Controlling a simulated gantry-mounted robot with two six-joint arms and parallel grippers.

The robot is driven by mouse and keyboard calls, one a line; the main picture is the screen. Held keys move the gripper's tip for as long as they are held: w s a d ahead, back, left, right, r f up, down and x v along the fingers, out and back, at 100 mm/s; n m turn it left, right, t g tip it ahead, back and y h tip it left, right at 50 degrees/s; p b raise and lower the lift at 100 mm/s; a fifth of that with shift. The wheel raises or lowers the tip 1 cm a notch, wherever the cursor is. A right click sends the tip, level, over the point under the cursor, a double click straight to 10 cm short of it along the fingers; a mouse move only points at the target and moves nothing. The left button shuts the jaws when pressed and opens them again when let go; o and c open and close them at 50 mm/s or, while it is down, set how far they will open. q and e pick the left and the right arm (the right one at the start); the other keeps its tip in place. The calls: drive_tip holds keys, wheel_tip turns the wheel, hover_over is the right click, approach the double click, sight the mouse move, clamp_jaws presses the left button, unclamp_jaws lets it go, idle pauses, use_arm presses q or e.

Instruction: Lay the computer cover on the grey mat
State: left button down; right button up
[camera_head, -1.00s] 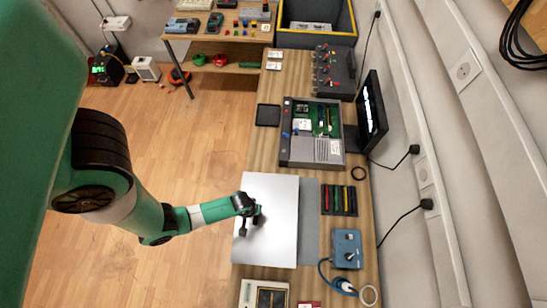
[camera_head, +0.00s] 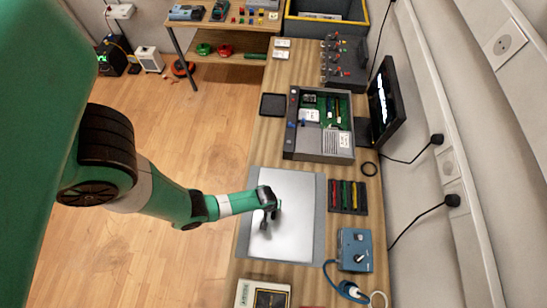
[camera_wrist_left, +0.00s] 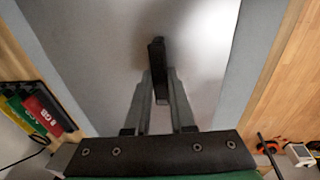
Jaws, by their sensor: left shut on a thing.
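The computer cover (camera_head: 292,225) is a flat silver panel with a dark upright handle (camera_wrist_left: 157,72) on top. In the head view it is over the grey mat (camera_head: 319,222), whose rim shows along the cover's sides and far end. The mat also shows as strips on both sides of the cover in the left wrist view (camera_wrist_left: 236,75). My left gripper (camera_head: 269,211) is shut on the cover's handle, toward the left part of the panel. I cannot tell whether the cover touches the mat or hovers just above it. My right gripper is not in view.
An open computer case (camera_head: 321,125) lies beyond the mat, with a monitor (camera_head: 383,103) beside it. A rack of coloured modules (camera_head: 348,197) and a blue box (camera_head: 355,250) stand right of the mat. A boxed device (camera_head: 262,295) is at the near end.

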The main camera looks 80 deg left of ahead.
use_arm(q)
drive_tip(key=shift+f, duration=0.1)
drive_tip(key=c, duration=0.8)
unclamp_jaws()
drive_tip(key=shift+o, duration=0.2)
wheel_tip(320, 180, up, 12)
drive_tip(key=s+p, duration=0.1)
drive_tip(key=p, duration=1)
drive_tip(key=shift+s+d, duration=0.35)
drive_tip(key=shift+s, duration=0.05)
